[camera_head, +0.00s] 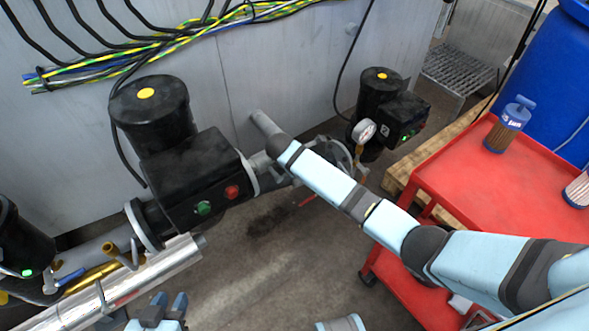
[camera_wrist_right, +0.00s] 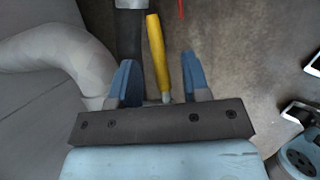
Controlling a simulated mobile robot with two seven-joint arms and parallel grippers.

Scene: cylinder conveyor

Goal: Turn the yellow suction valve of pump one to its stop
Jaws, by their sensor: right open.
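In the right wrist view a yellow valve handle (camera_wrist_right: 158,55) stands up between the two blue fingers of my right gripper (camera_wrist_right: 157,85). The fingers are open on either side of it, and its lower end reaches a metal stem near the palm. A gap shows between each finger and the handle. In the head view my right arm crosses the pipework in the middle; its gripper and this handle cannot be made out there. My left gripper (camera_head: 169,302) is at the bottom edge, its fingers apart and empty.
A large black pump motor (camera_head: 150,115) stands left of my right arm, a smaller one (camera_head: 381,92) with a gauge (camera_head: 364,131) behind it. A thin red handle (camera_head: 307,201) shows below the pipework. A red cart (camera_head: 475,165) stands right. Silver pipe (camera_head: 150,270) lies near my left gripper.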

